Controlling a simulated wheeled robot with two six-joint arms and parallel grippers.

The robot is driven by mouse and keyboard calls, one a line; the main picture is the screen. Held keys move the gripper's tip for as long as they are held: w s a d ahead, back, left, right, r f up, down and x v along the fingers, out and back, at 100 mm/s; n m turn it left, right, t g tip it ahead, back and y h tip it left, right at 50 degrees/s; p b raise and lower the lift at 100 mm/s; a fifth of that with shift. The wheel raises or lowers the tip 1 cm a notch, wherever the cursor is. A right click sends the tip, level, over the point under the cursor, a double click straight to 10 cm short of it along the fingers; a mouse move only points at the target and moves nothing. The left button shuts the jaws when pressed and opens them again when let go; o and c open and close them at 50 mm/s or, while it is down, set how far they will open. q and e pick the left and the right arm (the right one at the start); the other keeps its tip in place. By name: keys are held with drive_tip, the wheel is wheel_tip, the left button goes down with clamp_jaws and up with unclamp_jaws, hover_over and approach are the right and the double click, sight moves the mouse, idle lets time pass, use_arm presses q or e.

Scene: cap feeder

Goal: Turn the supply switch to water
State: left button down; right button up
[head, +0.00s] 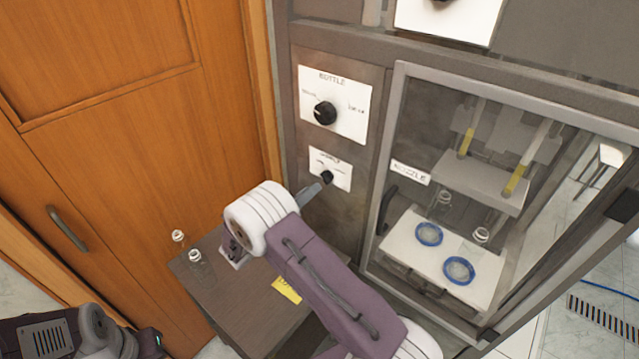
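The supply switch is a small black knob (327,177) on the lower white panel (344,164) of the machine. The panel's lettering is too small and too covered to read, so I cannot tell which setting the knob points to. My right gripper (321,184) reaches from behind my arm to the knob's lower left, touching or very close to it. Its fingers are mostly hidden, so I cannot tell whether they are closed on the knob. My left arm is at the bottom left, away from the panel; its fingers cannot be made out.
Above is the BOTTLE panel (351,90) with a larger black knob (325,112). To the right is the glass-fronted NOZZLE cabinet (388,180), holding bottles and two blue rings. A wooden side table (215,288) below carries two small bottles and a yellow note (287,290).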

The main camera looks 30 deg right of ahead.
sight(323, 180)
drive_tip(key=x, duration=0.5)
drive_tip(key=shift+d+p, duration=0.15)
drive_tip(key=shift+p, duration=0.15)
clamp_jaws()
